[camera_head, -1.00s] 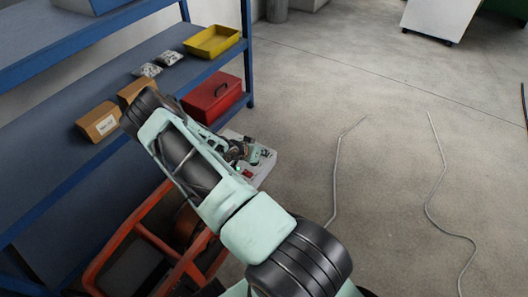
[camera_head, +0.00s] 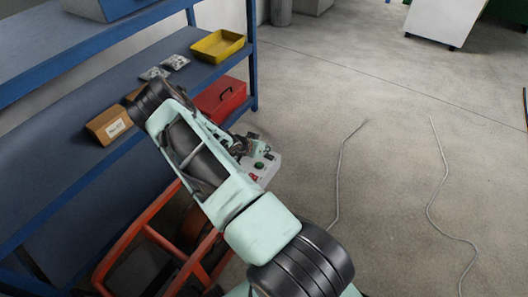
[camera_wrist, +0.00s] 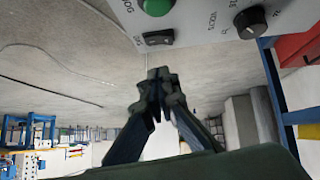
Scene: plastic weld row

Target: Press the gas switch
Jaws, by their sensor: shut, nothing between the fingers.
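The welder's light grey control panel (camera_wrist: 215,20) appears upside down at the top of the wrist view. On it are a green button (camera_wrist: 156,6) marked JOG and a dark rocker switch (camera_wrist: 158,38) beside a small label that seems to read GAS. My gripper (camera_wrist: 158,74) is shut and empty, its tips just below the rocker in the picture and apparently apart from it. In the head view the panel (camera_head: 266,174) shows a green button (camera_head: 259,166); my gripper (camera_head: 242,146) is beside it, partly hidden by my arm. The rocker cannot be made out there.
A black knob (camera_wrist: 251,21) is on the same panel. A blue shelf (camera_head: 75,150) stands left, with a red toolbox (camera_head: 232,94), a yellow bin (camera_head: 217,45) and a cardboard box (camera_head: 108,124). An orange frame (camera_head: 150,232) is below my arm. Floor to the right is open, with thin cables.

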